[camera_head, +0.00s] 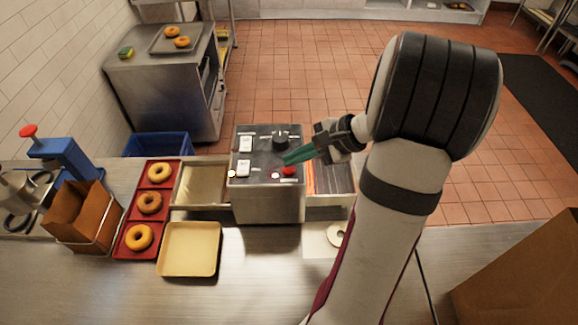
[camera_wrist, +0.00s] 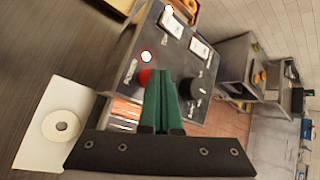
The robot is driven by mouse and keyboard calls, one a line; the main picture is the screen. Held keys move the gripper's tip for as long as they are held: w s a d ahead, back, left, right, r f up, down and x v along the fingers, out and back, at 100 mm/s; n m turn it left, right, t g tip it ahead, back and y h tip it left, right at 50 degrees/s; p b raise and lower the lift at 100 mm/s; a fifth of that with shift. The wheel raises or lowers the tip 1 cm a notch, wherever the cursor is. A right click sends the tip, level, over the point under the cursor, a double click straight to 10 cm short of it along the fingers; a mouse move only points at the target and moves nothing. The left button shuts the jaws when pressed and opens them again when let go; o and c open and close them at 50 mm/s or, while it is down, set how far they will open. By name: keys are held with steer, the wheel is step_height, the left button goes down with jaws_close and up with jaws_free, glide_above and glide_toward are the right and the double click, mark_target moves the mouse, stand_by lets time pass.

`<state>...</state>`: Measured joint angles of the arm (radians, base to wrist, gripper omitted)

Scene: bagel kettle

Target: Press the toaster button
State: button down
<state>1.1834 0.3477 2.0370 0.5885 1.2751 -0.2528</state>
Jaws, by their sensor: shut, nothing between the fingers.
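The toaster (camera_head: 266,205) is a grey metal box with a dark top panel in the middle of the counter. My gripper (camera_head: 286,160) has green fingers, shut and empty, with the tips over the panel close to the red button. In the wrist view the shut fingertips (camera_wrist: 164,76) are beside the red button (camera_wrist: 145,77), which they partly cover. I cannot tell whether they touch it.
A glowing slot (camera_head: 328,178) is at the toaster's right side, with a pale bagel half (camera_head: 337,232) on a white board in front. Left are a metal tray (camera_head: 203,184), a beige tray (camera_head: 190,249), a red tray with bagels (camera_head: 133,217) and a paper bag (camera_head: 82,215).

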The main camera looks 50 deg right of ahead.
mark_target(294, 169)
step_height(294, 169, up, 6)
steer(key=shift+r, duration=0.1)
stand_by(0.4)
steer(key=c, duration=1.5)
jaws_free()
steer(key=shift+c, duration=0.2)
steer(key=o, duration=0.5)
steer(key=shift+s, duration=0.1)
steer(key=o, duration=0.4)
steer(key=s+g, duration=0.1)
steer(key=s+r+m+g, duration=0.1)
steer(key=s, duration=0.1)
steer(key=s+r+g+h, duration=0.1)
steer(key=s+g, duration=0.1)
steer(key=shift+s+m, duration=0.2)
steer(key=shift+m, duration=0.1)
steer(key=o, duration=0.6)
steer(key=s+d+r+m+g+h, duration=0.1)
steer(key=s, duration=0.1)
steer(key=s+d+r+m+g+h, duration=0.1)
steer(key=s+r, duration=0.1)
steer(key=s, duration=0.1)
steer(key=s+d+r+m+g+h, duration=0.1)
steer(key=s+g, duration=0.1)
steer(key=shift+s+r+m, duration=0.3)
steer(key=shift+s+m, duration=0.1)
steer(key=shift+o, duration=0.2)
step_height(294, 169, down, 10)
